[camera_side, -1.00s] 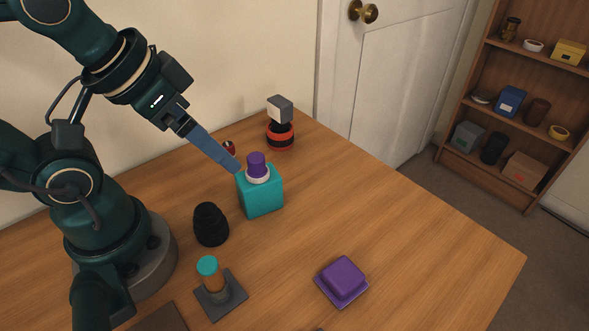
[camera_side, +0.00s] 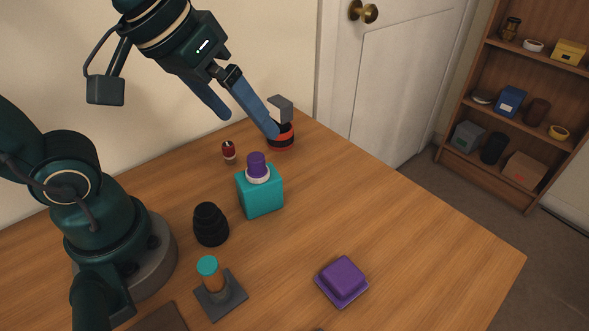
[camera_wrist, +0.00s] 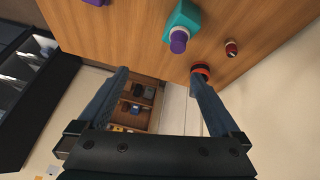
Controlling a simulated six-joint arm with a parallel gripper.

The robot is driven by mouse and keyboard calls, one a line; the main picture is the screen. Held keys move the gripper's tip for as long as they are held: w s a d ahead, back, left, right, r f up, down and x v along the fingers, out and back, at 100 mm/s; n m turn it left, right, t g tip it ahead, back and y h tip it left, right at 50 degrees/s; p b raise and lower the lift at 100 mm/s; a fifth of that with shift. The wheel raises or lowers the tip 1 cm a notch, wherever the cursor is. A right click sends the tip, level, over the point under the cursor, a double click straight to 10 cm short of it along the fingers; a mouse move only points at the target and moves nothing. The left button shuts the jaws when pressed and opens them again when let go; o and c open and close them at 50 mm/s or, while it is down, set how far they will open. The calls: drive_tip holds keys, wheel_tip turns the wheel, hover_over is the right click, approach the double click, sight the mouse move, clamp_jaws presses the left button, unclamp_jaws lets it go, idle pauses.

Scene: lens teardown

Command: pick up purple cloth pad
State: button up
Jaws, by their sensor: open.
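The purple cloth pad (camera_side: 342,280) lies flat on the table near its front right in the side view. A purple piece at the top left edge of the wrist view (camera_wrist: 97,2) appears to be the pad, mostly cut off. My gripper (camera_side: 250,126) is open and empty, raised above the back of the table, far from the pad. Its two blue fingers stand wide apart in the wrist view (camera_wrist: 160,82). In the side view one fingertip overlaps the black and red item; I cannot tell how close it is.
A teal block (camera_side: 260,194) with a purple-topped white ring stands mid-table. Nearby are a black stacked lens part (camera_side: 210,225), a teal-capped post on a grey base (camera_side: 222,297), a small red item (camera_side: 229,152) and a black and red item (camera_side: 281,136). Table right of the pad is clear.

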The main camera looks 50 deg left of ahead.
drive_tip(key=w+d+f+g, duration=0.1)
drive_tip(key=w+d+g, duration=0.1)
drive_tip(key=w+d, duration=0.3)
drive_tip(key=m+g, duration=0.2)
drive_tip(key=g, duration=0.1)
hover_over(344, 273)
drive_tip(key=w+a, duration=0.2)
drive_tip(key=f, duration=0.8)
drive_tip(key=shift+w+a+f, duration=0.1)
drive_tip(key=shift+w+f, duration=0.1)
drive_tip(key=shift+f, duration=0.2)
drive_tip(key=shift+m+g, duration=0.3)
drive_tip(key=shift+m, duration=0.2)
drive_tip(key=f, duration=0.1)
drive_tip(key=s+d+f, duration=0.2)
drive_tip(key=f, duration=0.1)
drive_tip(key=shift+s, duration=0.15)
drive_tip(key=shift+s+d+f, duration=0.15)
drive_tip(key=shift+f, duration=2.45)
drive_tip(key=c, duration=1.3)
